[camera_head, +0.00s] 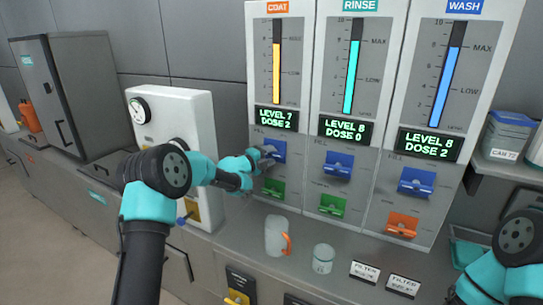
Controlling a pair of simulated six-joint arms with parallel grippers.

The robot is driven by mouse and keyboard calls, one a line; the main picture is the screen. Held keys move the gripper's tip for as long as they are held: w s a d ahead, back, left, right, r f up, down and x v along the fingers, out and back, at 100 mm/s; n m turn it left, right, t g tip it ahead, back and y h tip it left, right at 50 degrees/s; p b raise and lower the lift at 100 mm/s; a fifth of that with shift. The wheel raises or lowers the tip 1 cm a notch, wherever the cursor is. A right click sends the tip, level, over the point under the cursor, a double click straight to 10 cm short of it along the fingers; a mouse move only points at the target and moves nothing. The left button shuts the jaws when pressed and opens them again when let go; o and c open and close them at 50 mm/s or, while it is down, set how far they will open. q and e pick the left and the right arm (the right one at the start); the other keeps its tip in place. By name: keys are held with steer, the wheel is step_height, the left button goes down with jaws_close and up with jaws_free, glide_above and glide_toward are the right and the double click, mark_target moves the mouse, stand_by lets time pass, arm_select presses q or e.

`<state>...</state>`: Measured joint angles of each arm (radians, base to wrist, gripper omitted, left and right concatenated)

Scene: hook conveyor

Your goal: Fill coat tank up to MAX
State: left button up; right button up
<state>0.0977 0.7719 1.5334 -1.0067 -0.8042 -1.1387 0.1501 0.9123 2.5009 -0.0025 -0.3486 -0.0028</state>
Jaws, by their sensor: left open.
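The COAT tank panel (262,95) stands at the left of three dispenser panels. Its yellow level column (276,72) reaches close to the upper mark, and its display (277,119) reads LEVEL 7, DOSE 2. Below it are a blue FILL lever (279,149) and a green lever (273,188). My left gripper (266,160) is open at the blue COAT lever, overlapping its lower left part; I cannot tell whether it touches. My right arm shows at the lower right, with its gripper out of view.
The RINSE display (347,128) reads LEVEL 8, DOSE 0; the WASH display (429,144) reads LEVEL 8, DOSE 2. A jug with an orange handle (276,237) and a glass jar (323,259) stand on the counter below. A white gauge box (190,112) stands left of the panels.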

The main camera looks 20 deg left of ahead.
arm_select(q)
steer(key=v, duration=0.6)
steer(key=shift+s, duration=0.1)
stand_by(1.0)
